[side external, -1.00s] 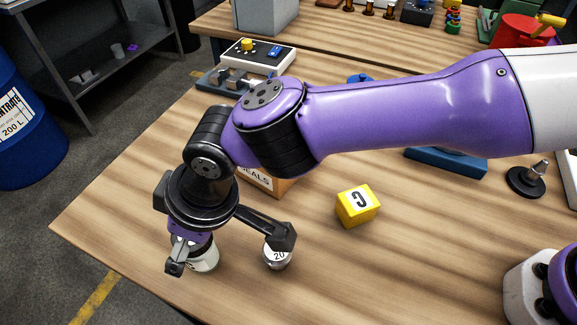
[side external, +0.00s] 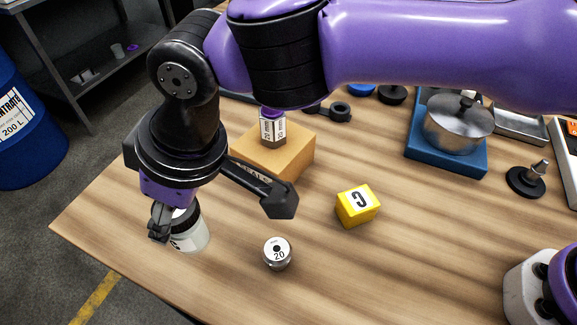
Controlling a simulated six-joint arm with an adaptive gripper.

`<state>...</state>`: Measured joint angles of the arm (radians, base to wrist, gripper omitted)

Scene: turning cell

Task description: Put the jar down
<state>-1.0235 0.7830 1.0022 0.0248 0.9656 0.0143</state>
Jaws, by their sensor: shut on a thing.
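The jar (side external: 191,238) is a small white pot with a dark lid, at the left of the table in the side view. My gripper (side external: 174,218) is above it, shut on its lid end, with one dark finger showing at the left. The other finger and part of the lid are hidden behind the gripper. The jar is roughly upright. I cannot tell how far its base is from the table top.
A round metal weight marked 20 (side external: 277,255) stands right of the jar. A yellow cube (side external: 358,206), a cardboard box (side external: 296,152) and a metal pot (side external: 459,125) on a blue base (side external: 424,160) stand farther off. The wooden table (side external: 350,275) is bare in front.

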